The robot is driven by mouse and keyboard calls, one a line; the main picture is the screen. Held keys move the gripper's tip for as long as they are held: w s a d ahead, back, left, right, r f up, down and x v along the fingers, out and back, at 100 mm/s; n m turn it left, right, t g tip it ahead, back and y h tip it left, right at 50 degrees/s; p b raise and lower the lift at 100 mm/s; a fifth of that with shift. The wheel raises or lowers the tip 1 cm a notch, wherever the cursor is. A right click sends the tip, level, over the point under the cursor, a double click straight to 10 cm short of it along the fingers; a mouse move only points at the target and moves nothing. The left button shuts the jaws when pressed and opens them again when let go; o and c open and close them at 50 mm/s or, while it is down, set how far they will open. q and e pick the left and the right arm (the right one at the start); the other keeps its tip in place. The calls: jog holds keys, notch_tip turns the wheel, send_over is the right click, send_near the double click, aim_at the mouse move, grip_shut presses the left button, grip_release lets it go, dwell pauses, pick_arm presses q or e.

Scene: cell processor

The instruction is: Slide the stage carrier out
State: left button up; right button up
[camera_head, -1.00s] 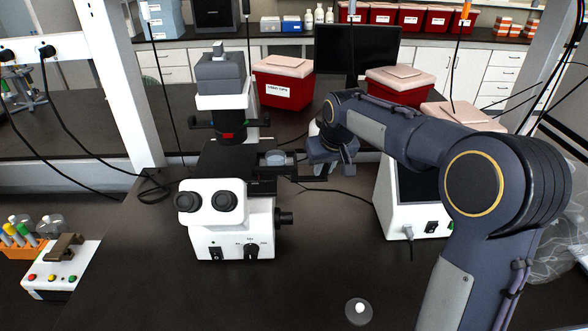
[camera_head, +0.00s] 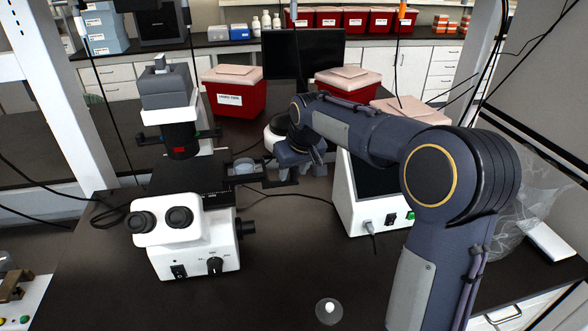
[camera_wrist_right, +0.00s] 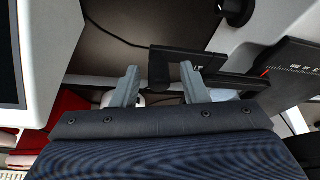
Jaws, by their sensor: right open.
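The white microscope (camera_head: 190,240) stands left of centre in the head view, with its black stage (camera_head: 190,172) above the eyepieces. The stage carrier (camera_head: 278,183) is a dark arm reaching right from the stage, with a clear round dish (camera_head: 245,167) in it. My right gripper (camera_head: 299,168) is at the carrier's outer end; its fingers are partly hidden there. In the right wrist view my right gripper (camera_wrist_right: 160,78) is open, its two grey fingers either side of a dark upright part of the carrier (camera_wrist_right: 160,68). I cannot tell whether they touch it. My left gripper is not seen.
A white device with a dark screen (camera_head: 375,177) stands close right of the gripper. Red bins (camera_head: 235,95) and a monitor (camera_head: 300,55) are behind. A small round clear item with a white knob (camera_head: 328,308) lies in front. The bench (camera_head: 290,245) between is clear.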

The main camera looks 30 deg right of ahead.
jog(key=v, duration=0.7)
jog(key=shift+s+r+b, duration=0.2)
jog(key=shift+r+b, duration=0.15)
jog(key=shift+b, duration=0.05)
jog(key=s+a+f+y, duration=0.1)
jog(key=s+a+f, duration=0.2)
jog(key=s, duration=0.6)
jog(key=s+a+f+m+y, duration=0.1)
jog(key=s+a+f, duration=0.2)
jog(key=s, duration=0.7)
jog(key=s+a+f+t+y, duration=0.1)
jog(key=s+a+f, duration=0.3)
jog(key=s, duration=0.6)
notch_tip(320, 180, down, 3)
jog(key=shift+r+y, duration=0.15)
jog(key=shift+y, duration=0.25)
jog(key=shift+m, duration=0.3)
jog(key=shift+c, duration=0.4)
